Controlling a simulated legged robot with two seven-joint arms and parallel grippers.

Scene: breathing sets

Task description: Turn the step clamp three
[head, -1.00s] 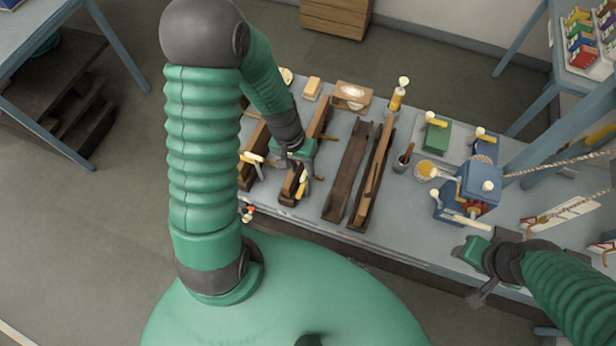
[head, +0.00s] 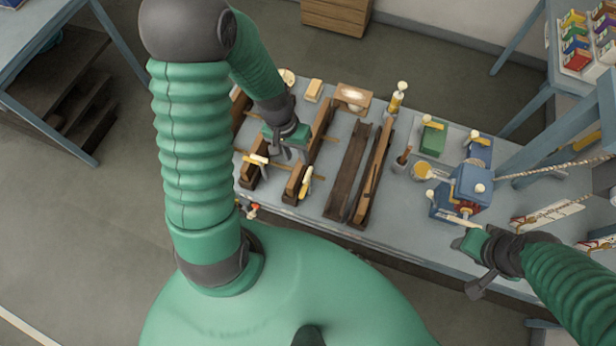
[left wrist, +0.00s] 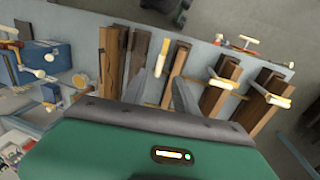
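Several brown wooden clamp-like pieces with cream and yellow handles lie on the bench; I cannot tell which one is step clamp three. In the head view, one piece (head: 249,178) is at the left with a cream handle, and another (head: 293,187) stands to its right with a yellow-tipped handle (head: 306,182). They also show in the left wrist view, one near the middle (left wrist: 216,96) and one at the right (left wrist: 262,103). My left gripper (head: 285,152) is above them, open and empty, its fingers apart in the wrist view (left wrist: 160,92). My right gripper (head: 472,268) is at the bench's front right; its fingers are unclear.
Two long dark wooden pieces (head: 347,172) lie right of the clamps. A small cup with a stick (head: 401,164), a yellow dish (head: 422,170), a green box (head: 433,138) and a blue machine (head: 468,190) stand farther right. The bench (head: 330,218) has bare space along its front.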

